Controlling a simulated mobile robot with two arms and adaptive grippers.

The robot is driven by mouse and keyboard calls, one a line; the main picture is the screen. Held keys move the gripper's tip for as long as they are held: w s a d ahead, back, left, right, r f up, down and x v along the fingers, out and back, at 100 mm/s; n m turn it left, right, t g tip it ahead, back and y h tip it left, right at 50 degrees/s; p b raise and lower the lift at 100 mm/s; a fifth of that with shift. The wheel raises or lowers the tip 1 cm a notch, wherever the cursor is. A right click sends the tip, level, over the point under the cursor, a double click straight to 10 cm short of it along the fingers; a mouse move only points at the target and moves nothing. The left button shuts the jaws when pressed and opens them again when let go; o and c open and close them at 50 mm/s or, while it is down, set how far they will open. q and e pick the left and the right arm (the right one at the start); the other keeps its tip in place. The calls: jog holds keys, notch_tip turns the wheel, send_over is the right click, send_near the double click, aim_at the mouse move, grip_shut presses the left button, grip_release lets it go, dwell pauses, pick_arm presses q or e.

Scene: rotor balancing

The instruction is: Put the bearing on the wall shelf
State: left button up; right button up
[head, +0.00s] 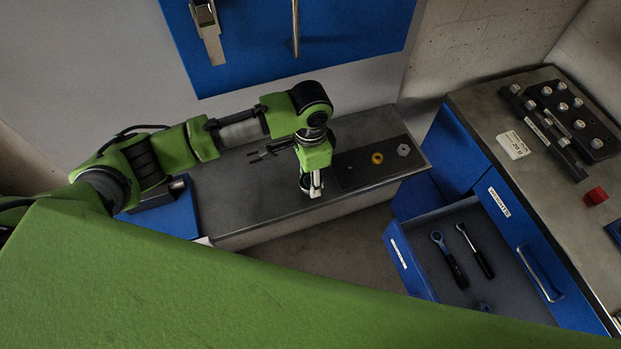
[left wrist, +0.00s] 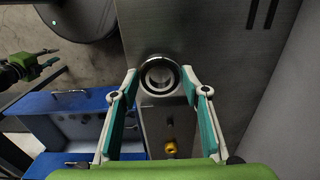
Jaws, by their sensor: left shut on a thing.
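My left gripper (head: 315,191) is upright, pointing down over a long grey metal top (head: 240,205) along the wall below a blue tool panel. This top looks like the wall shelf. In the left wrist view the left gripper (left wrist: 159,84) is shut on the bearing (left wrist: 159,76), a shiny ring between its fingertips. In the head view the bearing is mostly hidden by the gripper. I cannot tell whether it touches the top. My right gripper (left wrist: 48,58) shows small at the left of the left wrist view, its fingers apart, away from the shelf.
A dark mat (head: 350,173) on the grey top holds a yellow ring (head: 377,158) and a pale nut (head: 403,150). At right, an open blue drawer (head: 425,225) holds tools. The worktop (head: 540,190) above it carries weights and a red block (head: 596,196).

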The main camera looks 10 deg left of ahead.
pick_arm(q)
jog(key=shift+f, duration=0.95)
pick_arm(e)
jog(key=shift+s+d+r, duration=0.15)
jog(key=shift+d, duration=0.35)
pick_arm(q)
jog(key=shift+s+f, duration=0.1)
jog(key=shift+f, duration=0.05)
jog(key=o, duration=1.2)
jog(key=shift+o, duration=0.2)
